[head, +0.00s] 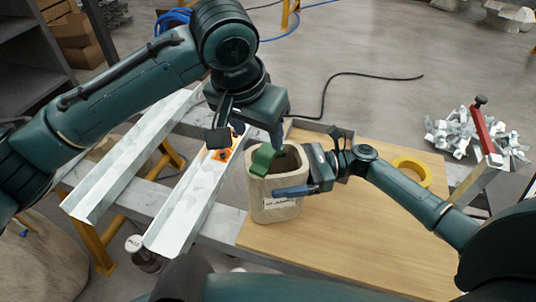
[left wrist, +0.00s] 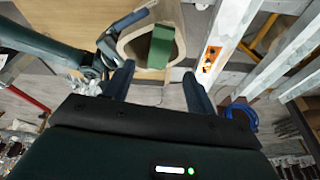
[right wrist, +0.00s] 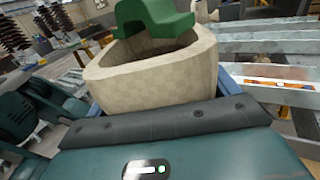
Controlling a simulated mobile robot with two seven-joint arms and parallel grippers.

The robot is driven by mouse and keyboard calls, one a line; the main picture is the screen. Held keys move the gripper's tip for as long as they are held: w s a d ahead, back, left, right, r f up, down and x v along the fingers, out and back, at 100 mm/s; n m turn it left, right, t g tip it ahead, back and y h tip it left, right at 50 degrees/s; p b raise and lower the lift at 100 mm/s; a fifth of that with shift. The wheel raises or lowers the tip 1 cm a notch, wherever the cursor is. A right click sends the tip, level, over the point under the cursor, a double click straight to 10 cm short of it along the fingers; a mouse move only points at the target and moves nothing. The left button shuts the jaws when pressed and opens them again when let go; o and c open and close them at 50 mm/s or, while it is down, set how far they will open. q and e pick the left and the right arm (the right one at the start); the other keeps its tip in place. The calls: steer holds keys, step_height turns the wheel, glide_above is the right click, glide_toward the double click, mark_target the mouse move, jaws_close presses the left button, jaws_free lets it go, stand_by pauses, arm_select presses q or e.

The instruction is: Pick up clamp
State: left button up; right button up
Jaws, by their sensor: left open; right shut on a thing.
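A beige bin (head: 277,208) with a label stands on the wooden board. A green bent piece (head: 262,160) pokes out of its mouth; it also shows in the right wrist view (right wrist: 150,18) and the left wrist view (left wrist: 161,46). I cannot tell whether this is the clamp. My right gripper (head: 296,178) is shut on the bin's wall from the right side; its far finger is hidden. My left gripper (head: 249,136) is open and empty, over the bin's back left, with its fingers either side of the green piece in the left wrist view (left wrist: 158,80).
A red bar tool with a black handle (head: 486,130) stands at the right, beside a pile of metal pieces (head: 470,132). A yellow tape ring (head: 412,170) lies on the board (head: 365,235). An orange item (head: 219,154) lies on a metal channel (head: 190,215) left of the bin.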

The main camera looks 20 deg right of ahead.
mark_target(268, 148)
arm_select(q)
steer(key=shift+w+d+x, duration=0.15)
steer(key=shift+x, duration=1)
steer(key=shift+w+d+x, duration=0.1)
steer(key=shift+x, duration=1.05)
steer(key=shift+w+d+x, duration=0.15)
steer(key=shift+x, duration=0.95)
steer(key=shift+r, duration=0.15)
steer(key=shift+c, duration=0.6)
steer(key=shift+r, duration=0.1)
jaws_close()
step_height(268, 148, up, 10)
